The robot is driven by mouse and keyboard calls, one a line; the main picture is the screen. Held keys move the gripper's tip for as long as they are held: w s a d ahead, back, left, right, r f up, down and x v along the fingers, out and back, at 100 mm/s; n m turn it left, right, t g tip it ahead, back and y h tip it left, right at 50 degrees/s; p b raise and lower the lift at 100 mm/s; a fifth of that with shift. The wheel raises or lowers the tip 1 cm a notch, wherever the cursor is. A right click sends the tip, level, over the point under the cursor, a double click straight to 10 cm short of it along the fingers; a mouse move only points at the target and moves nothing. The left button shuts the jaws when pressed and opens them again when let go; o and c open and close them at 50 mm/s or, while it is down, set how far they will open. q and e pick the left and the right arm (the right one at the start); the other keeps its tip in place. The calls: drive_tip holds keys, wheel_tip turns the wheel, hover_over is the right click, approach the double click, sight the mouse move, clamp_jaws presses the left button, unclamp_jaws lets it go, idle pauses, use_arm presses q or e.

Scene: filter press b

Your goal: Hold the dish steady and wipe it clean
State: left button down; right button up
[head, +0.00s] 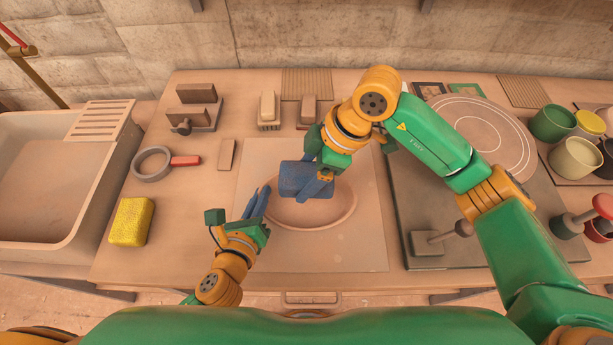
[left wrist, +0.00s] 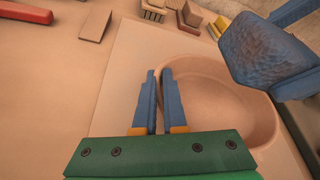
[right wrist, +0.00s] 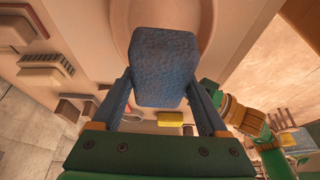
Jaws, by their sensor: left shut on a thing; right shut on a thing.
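The dish (head: 328,212) is a shallow pinkish oval lying on a pale square mat (head: 365,255). It also shows in the left wrist view (left wrist: 222,100). My left gripper (head: 264,194) is at the dish's left rim, its blue fingers (left wrist: 158,78) close together with the rim between them. My right gripper (head: 312,168) is shut on a blue block-shaped sponge (head: 298,178), over the dish's upper left part. The sponge fills the space between the fingers in the right wrist view (right wrist: 163,68). It hides part of the dish, and whether it touches the dish is unclear.
A yellow sponge (head: 131,221) and a grey ring with a red handle (head: 153,163) lie left of the mat. A sink (head: 72,225) is at the far left. A dark board (head: 415,205) and several cups (head: 553,123) are on the right. Small brushes (head: 268,112) stand behind.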

use_arm(q)
drive_tip(key=c, duration=0.9)
unclamp_jaws()
drive_tip(key=shift+w, duration=0.1)
drive_tip(key=v, duration=1.2)
